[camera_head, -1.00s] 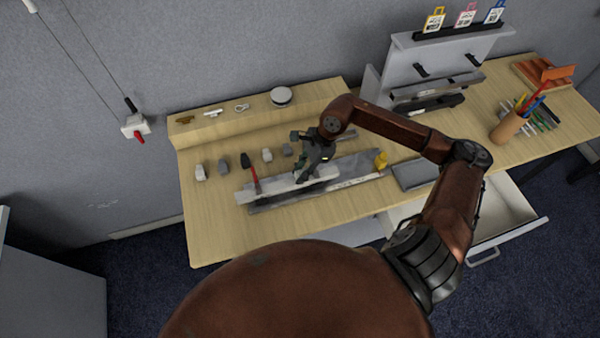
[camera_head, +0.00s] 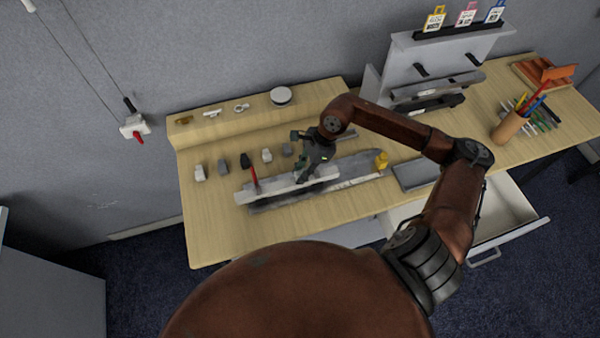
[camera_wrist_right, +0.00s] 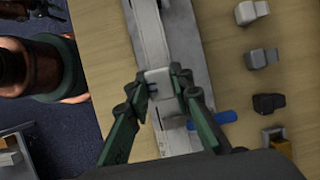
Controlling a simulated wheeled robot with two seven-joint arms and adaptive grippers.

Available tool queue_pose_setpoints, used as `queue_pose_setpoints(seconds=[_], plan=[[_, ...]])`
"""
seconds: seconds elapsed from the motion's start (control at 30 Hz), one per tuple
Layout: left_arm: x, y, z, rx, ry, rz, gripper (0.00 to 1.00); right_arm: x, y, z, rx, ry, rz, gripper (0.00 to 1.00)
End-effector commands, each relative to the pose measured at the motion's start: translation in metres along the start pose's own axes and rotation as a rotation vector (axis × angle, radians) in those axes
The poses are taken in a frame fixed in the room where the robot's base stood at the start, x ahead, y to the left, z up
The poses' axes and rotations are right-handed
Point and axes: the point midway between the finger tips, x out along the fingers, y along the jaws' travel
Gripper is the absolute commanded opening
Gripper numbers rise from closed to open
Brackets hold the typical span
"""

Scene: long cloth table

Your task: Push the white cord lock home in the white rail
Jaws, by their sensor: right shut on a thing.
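The white rail (camera_head: 275,190) lies lengthwise on a grey fixture on the table; it also shows in the right wrist view (camera_wrist_right: 150,32). My right gripper (camera_head: 301,178) is low over the rail, fingers pointing down. In the right wrist view its fingertips (camera_wrist_right: 162,81) are shut on a small white block, the white cord lock (camera_wrist_right: 160,88).
Several loose cord locks, including a white one (camera_head: 199,172) and a black one (camera_head: 245,160), stand in a row behind the rail. A red-handled item (camera_head: 254,181) is close by the rail. A drawer (camera_head: 505,215) is open.

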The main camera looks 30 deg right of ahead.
Motion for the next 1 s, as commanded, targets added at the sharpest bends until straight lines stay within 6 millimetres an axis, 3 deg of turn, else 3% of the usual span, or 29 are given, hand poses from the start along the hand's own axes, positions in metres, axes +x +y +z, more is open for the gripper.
queue_pose_setpoints(seconds=[1.0], plan=[[0.0079,0.0003,0.0019,0.0,-0.002,0.0,0.4,0.0023,0.0002,-0.0007,0.0,0.0,0.0,0.0]])
